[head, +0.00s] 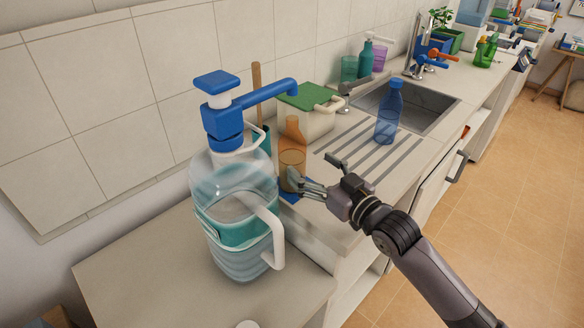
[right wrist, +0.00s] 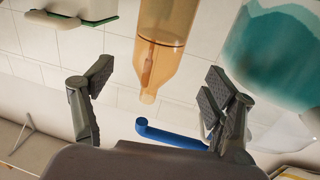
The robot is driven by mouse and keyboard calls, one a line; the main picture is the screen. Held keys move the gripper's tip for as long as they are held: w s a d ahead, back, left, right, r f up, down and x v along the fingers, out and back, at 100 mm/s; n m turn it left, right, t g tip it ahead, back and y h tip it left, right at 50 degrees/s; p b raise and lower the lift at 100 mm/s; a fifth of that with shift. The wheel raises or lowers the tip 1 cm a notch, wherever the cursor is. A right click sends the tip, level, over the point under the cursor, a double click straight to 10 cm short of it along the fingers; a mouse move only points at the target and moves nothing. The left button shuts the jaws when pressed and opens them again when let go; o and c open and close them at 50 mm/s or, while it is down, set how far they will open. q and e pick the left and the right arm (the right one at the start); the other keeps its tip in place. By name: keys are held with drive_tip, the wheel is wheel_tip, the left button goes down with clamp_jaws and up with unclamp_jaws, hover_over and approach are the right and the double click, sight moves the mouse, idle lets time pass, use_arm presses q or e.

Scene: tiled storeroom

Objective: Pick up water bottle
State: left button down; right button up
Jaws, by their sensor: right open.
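A translucent orange bottle (head: 292,155) stands upright on the counter, just right of the large water jug. In the right wrist view the orange bottle (right wrist: 165,35) appears upside down, its neck between the two fingers in the picture. My right gripper (head: 313,173) is open and empty in front of the orange bottle, low over the counter; contact cannot be told. It also shows in the right wrist view (right wrist: 158,85), fingers spread wide. A translucent blue bottle (head: 388,115) stands upright by the sink, behind the gripper. My left gripper is not in view.
The large jug (head: 238,250) with a blue pump stands close left of the orange bottle. A green-lidded container (head: 310,105) stands behind it. The sink (head: 425,103) and grooved drainboard lie to the right.

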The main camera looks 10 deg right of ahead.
sight(292, 151)
drive_tip(key=x, duration=0.5)
drive_tip(key=p+x, duration=0.1)
drive_tip(key=x, duration=0.2)
drive_tip(key=shift+w+f, duration=0.25)
drive_tip(key=shift+f, duration=0.05)
drive_tip(key=shift+s+d, duration=0.1)
drive_tip(key=shift+r, duration=0.1)
clamp_jaws()
idle(0.6)
